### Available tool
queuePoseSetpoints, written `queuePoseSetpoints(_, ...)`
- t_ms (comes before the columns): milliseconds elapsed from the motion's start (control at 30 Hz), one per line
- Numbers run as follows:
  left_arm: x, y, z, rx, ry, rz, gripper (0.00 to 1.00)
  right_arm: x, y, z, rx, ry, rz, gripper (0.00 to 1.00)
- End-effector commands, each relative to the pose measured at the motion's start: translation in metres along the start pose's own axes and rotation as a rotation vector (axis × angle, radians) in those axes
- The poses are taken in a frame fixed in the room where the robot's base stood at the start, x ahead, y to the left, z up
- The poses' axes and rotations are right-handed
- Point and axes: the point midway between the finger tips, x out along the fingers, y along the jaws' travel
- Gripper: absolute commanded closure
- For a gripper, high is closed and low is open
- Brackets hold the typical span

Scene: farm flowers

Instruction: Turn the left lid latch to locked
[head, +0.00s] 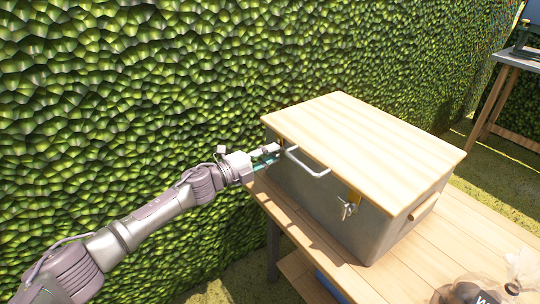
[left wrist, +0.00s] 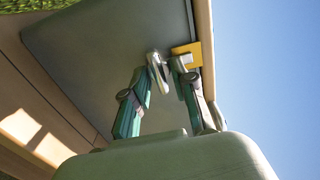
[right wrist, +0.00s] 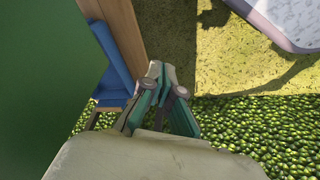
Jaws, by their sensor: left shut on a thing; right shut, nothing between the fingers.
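A grey box (head: 330,213) with a pale wooden lid (head: 365,130) stands on a wooden table. My left gripper (head: 268,156) is at the box's front left corner, just under the lid edge. In the left wrist view its green fingers are shut on the metal left lid latch (left wrist: 157,70), beside a yellow plate (left wrist: 187,53) at the lid edge. In the head view the gripper hides most of this latch. The right lid latch (head: 347,208) hangs on the box front. My right gripper (right wrist: 161,78) is shut and empty, away from the box.
A lid handle (head: 306,166) sticks out between the latches. The wooden table (head: 420,262) has a clear strip before the box, with a bag (head: 470,291) at its near end. A green hedge (head: 140,90) rises close behind my left arm. Another table (head: 505,75) stands far right.

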Motion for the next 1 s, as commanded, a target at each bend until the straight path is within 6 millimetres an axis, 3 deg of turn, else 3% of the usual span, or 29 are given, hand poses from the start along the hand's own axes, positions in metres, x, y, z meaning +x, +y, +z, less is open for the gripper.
queuePoseSetpoints(567,0.0,0.0024,-0.0018,0.031,0.004,0.003,1.0,-0.0034,0.0006,0.0025,-0.003,0.0,0.002,1.0)
queuePoseSetpoints(600,0.0,0.0025,-0.0018,0.031,0.004,0.003,0.69,-0.0031,0.0007,0.0028,-0.004,-0.001,0.002,1.0)
queuePoseSetpoints(700,0.0,0.0022,-0.0015,0.03,0.003,0.002,0.52,-0.0025,0.0009,0.0032,-0.004,-0.003,0.002,1.0)
queuePoseSetpoints(1000,-0.0006,0.001,-0.0006,0.03,0.001,0.001,0.51,-0.0017,0.0,-0.001,-0.006,0.003,0.001,1.0)
